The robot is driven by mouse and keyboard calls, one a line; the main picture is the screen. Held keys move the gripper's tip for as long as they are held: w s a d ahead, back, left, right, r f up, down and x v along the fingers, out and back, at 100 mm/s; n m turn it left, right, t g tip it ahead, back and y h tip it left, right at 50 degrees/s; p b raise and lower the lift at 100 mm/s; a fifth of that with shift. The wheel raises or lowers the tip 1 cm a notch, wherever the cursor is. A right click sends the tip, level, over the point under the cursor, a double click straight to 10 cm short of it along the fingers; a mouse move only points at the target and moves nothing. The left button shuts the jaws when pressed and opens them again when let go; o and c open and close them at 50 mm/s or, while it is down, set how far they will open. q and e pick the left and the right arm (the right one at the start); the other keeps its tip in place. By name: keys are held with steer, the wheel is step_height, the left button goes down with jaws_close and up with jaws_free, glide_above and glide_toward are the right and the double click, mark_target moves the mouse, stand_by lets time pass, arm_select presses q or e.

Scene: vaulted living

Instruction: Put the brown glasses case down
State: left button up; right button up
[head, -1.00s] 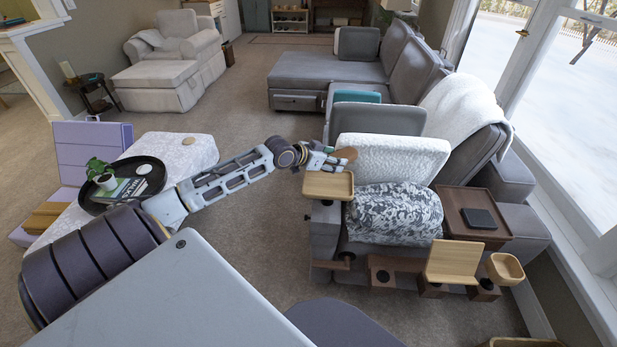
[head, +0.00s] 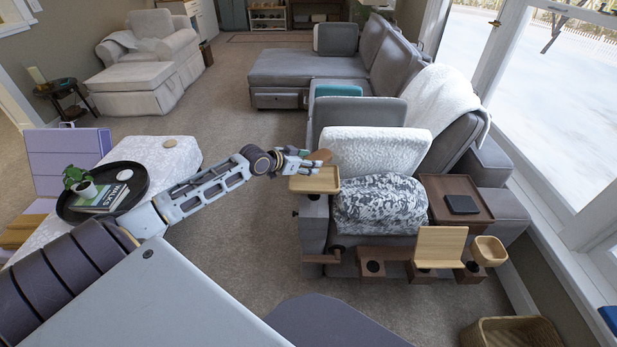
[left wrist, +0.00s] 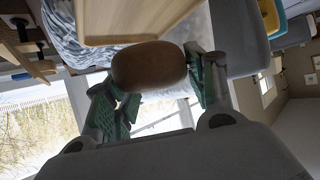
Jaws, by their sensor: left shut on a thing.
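The brown glasses case (head: 319,156) is a rounded brown piece at the end of my left arm. In the left wrist view the case (left wrist: 150,66) sits between the two green-padded fingers of my left gripper (left wrist: 158,88), which is shut on it. In the head view my left gripper (head: 303,163) is at the back edge of a small light wooden tray (head: 315,182) on the sofa arm. The case appears just above or behind that tray; whether it touches is unclear. My right gripper is not in view.
The sofa's near end holds a patterned cushion (head: 375,205), a white cushion (head: 370,150) and a brown tray (head: 432,188) with a dark flat item (head: 461,204). A wooden stand (head: 440,246) and wooden bowl (head: 489,250) are in front. A black round tray (head: 75,212) is at left.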

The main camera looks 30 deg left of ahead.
arm_select(q)
steer(key=shift+f, duration=1.3)
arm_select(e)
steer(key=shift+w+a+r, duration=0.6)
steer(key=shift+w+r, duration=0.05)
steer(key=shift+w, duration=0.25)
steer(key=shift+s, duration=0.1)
